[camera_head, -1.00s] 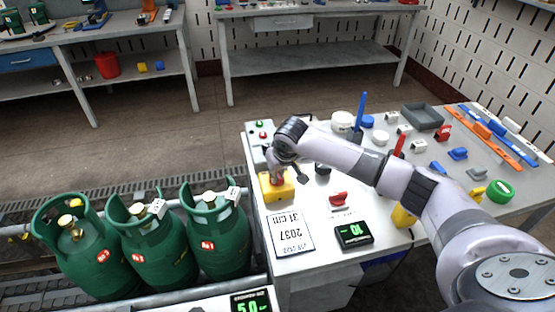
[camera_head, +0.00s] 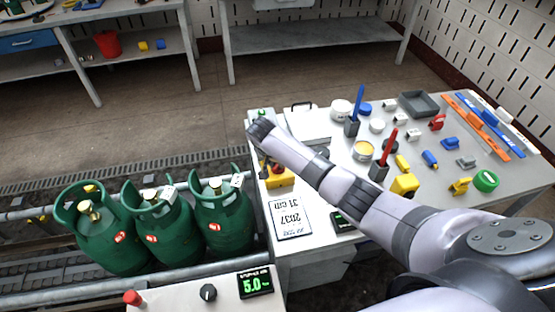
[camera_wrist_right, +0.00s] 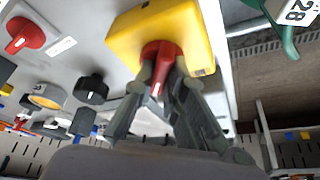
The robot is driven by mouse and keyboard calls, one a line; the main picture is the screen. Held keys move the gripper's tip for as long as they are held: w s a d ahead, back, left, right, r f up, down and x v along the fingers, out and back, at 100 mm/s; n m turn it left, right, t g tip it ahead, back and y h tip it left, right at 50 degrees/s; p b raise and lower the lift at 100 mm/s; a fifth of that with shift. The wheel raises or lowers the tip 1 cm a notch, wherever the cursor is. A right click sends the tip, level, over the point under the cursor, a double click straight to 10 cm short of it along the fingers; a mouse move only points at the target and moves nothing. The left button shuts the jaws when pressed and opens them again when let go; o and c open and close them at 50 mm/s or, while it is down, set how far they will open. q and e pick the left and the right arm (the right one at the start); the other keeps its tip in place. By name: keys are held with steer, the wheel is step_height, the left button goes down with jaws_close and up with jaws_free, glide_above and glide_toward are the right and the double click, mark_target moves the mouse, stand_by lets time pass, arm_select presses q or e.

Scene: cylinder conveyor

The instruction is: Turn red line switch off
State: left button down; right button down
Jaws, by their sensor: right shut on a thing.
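A yellow box (camera_head: 281,179) with a red rotary knob (camera_wrist_right: 161,62) stands at the left edge of the workbench. In the right wrist view the yellow box (camera_wrist_right: 190,25) is close and the two fingers of my right gripper (camera_wrist_right: 160,75) are shut on the red knob, one on each side. In the head view my right arm covers most of this gripper (camera_head: 268,165). Another red knob on a white plate (camera_wrist_right: 24,36) shows at the upper left of the wrist view. My left gripper is not in view.
Several green gas cylinders (camera_head: 226,220) stand on the conveyor left of the bench. A front console (camera_head: 180,300) has a red button, a black knob and a 5.0 display (camera_head: 255,283). A paper label (camera_head: 290,219) lies near the yellow box. Tools and a grey tray (camera_head: 421,104) crowd the bench's right.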

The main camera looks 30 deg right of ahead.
steer(key=shift+m, duration=0.5)
steer(key=c, duration=1.6)
jaws_free()
steer(key=shift+c, duration=0.2)
steer(key=shift+r, duration=0.1)
steer(key=v, duration=1.2)
steer(key=shift+w, duration=0.25)
steer(key=shift+a, duration=0.1)
